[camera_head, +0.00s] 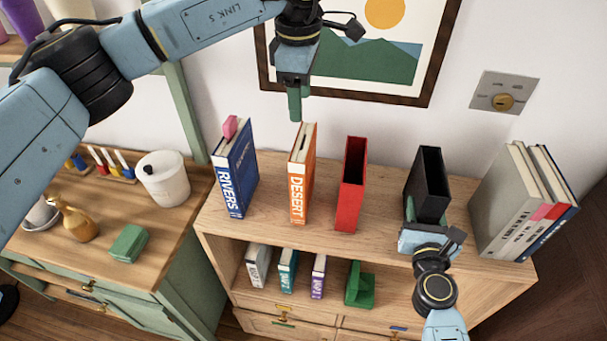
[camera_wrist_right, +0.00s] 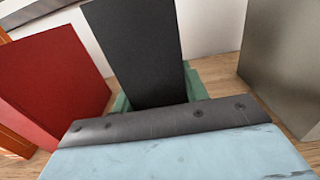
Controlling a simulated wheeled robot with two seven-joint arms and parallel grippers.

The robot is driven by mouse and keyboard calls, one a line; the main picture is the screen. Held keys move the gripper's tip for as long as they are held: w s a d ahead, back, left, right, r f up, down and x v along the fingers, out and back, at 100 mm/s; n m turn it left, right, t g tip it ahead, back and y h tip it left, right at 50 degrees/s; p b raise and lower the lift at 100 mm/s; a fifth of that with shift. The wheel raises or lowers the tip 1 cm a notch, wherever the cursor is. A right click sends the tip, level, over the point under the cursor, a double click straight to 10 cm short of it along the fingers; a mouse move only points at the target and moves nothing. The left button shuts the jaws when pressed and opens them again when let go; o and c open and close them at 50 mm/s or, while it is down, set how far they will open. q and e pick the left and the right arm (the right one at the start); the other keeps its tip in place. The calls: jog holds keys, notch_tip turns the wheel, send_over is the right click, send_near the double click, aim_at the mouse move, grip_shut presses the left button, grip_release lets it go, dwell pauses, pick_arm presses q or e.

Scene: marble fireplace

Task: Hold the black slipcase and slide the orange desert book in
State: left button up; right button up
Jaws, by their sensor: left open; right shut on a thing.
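The orange desert book (camera_head: 298,190) stands upright on the shelf top, between the blue rivers book and the red slipcase. My left gripper (camera_head: 295,104) is above it, fingers pointing down, open and empty. The black slipcase (camera_head: 430,180) stands upright to the right of the red one, its open end facing up. My right gripper (camera_head: 427,220) is shut on the lower part of the black slipcase from the front. In the right wrist view the black slipcase (camera_wrist_right: 135,50) rises between green fingers, which are partly hidden behind the gripper body.
The red slipcase (camera_head: 352,185) stands between the desert book and the black slipcase. The blue rivers book (camera_head: 236,178) is at left, with a pink thing on top. Grey and blue books (camera_head: 515,205) stand at right. A framed picture (camera_head: 430,75) hangs behind.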

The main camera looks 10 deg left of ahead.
pick_arm(q)
jog(key=n, duration=1.8)
send_near(304, 142)
jog(key=s+f, duration=0.2)
jog(key=shift+s+a+f+t, duration=0.15)
jog(key=shift+s+f+t, duration=0.1)
jog(key=shift+f+t, duration=0.15)
jog(key=shift+w+d+f, duration=0.1)
jog(key=shift+w+f, duration=0.1)
jog(key=shift+f, duration=0.75)
jog(key=shift+w+d+f, duration=0.15)
jog(key=shift+f, duration=0.85)
jog(key=shift+w+d+f, duration=0.1)
jog(key=shift+w+f, duration=0.1)
jog(key=shift+f, duration=0.75)
grip_shut()
jog(key=shift+r, duration=0.15)
